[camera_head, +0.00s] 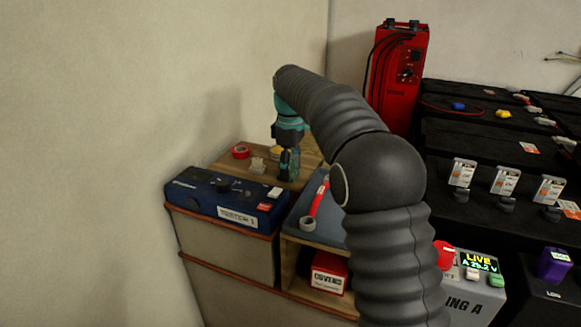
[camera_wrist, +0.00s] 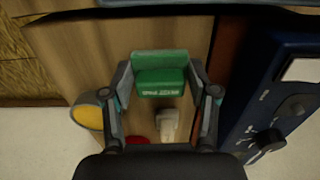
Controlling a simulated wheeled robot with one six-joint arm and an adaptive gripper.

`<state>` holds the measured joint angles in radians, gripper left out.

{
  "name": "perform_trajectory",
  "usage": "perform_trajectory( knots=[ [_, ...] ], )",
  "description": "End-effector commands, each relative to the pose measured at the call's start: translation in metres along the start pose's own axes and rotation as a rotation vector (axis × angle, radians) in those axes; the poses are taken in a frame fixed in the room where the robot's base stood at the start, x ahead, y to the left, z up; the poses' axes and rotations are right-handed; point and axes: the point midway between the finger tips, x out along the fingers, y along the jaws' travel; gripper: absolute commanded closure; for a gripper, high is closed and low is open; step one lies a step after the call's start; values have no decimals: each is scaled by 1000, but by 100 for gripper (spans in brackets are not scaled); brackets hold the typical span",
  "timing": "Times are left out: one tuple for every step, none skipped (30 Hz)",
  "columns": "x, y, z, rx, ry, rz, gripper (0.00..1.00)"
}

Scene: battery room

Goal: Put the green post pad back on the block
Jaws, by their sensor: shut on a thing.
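My gripper (camera_head: 288,168) is over the small wooden top in the head view, behind the blue tester. In the wrist view my gripper (camera_wrist: 160,72) has its two fingers closed on the sides of a green block-shaped piece (camera_wrist: 161,84) with pale lettering, which I take to be the green post pad. The wooden surface (camera_wrist: 190,50) lies beneath it; I cannot tell whether the pad touches it. In the head view the pad is hidden by the gripper. A pale, stepped piece (camera_head: 258,165) stands on the wood beside the gripper, and also shows in the wrist view (camera_wrist: 167,122).
A red tape roll (camera_head: 240,152) and a yellow thing (camera_head: 275,152) are on the wooden top. The blue tester (camera_head: 225,196) stands close in front. A red-handled tool (camera_head: 318,199) lies to the right. Black batteries (camera_head: 470,145) and a red charger (camera_head: 397,80) stand further right.

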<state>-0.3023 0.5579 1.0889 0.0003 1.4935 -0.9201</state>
Motion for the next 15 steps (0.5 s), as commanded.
perform_trajectory(
  knots=[
    [1,0,0,0,0,-1,38],
    [1,0,0,0,0,0,31],
    [1,0,0,0,0,0,21],
    [1,0,0,0,0,0,16],
    [1,0,0,0,0,0,16],
    [1,0,0,0,0,0,16],
    [1,0,0,0,0,0,16],
    [1,0,0,0,0,0,16],
    [1,0,0,0,0,0,16],
    [1,0,0,0,0,0,16],
    [1,0,0,0,0,0,16],
    [1,0,0,0,0,0,16],
    [1,0,0,0,0,0,16],
    [0,0,0,0,0,0,16],
    [-2,0,0,0,0,0,16]
  ],
)
